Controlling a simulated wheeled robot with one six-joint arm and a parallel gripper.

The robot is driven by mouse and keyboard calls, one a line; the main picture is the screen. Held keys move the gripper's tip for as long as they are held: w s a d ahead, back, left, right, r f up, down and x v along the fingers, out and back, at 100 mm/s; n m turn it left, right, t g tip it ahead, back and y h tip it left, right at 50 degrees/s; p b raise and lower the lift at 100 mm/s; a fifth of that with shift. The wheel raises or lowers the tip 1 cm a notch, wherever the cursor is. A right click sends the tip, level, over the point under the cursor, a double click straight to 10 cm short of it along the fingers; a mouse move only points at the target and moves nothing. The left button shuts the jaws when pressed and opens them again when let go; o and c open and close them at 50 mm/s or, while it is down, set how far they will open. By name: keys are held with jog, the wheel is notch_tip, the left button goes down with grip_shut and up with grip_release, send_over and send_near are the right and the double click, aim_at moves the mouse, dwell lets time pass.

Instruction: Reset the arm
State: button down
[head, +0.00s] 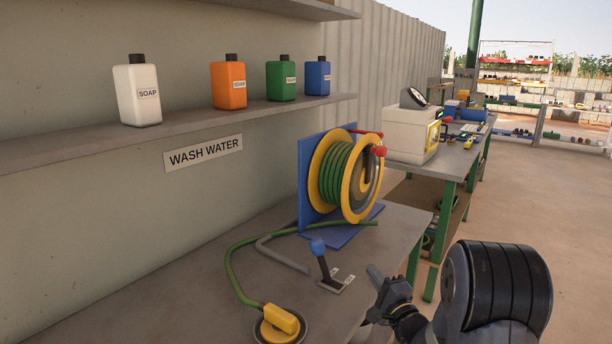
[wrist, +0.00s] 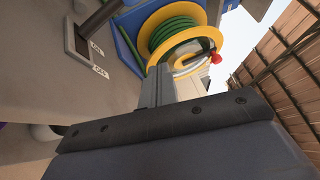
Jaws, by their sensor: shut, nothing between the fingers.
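My gripper (head: 374,275) is at the front right of the grey bench in the head view, just right of a lever switch. Its fingers also show in the wrist view (wrist: 157,88), shut together with nothing between them. The lever (head: 323,262) has a blue knob and stands on a small plate with labels. The plate's labels read ON and OFF in the wrist view (wrist: 98,60). The gripper is apart from the lever. My dark arm reaches in from the lower right of the head view.
A hose reel (head: 346,176) with a green hose stands behind the lever. A yellow nozzle (head: 283,319) lies on a round base at the bench's front. Several soap bottles (head: 229,85) stand on a shelf. Another table (head: 449,158) with a boxy device stands behind. Open floor lies right.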

jog(key=d+v, duration=0.1)
jog(key=v, duration=0.8)
jog(key=shift+d+b, duration=0.3)
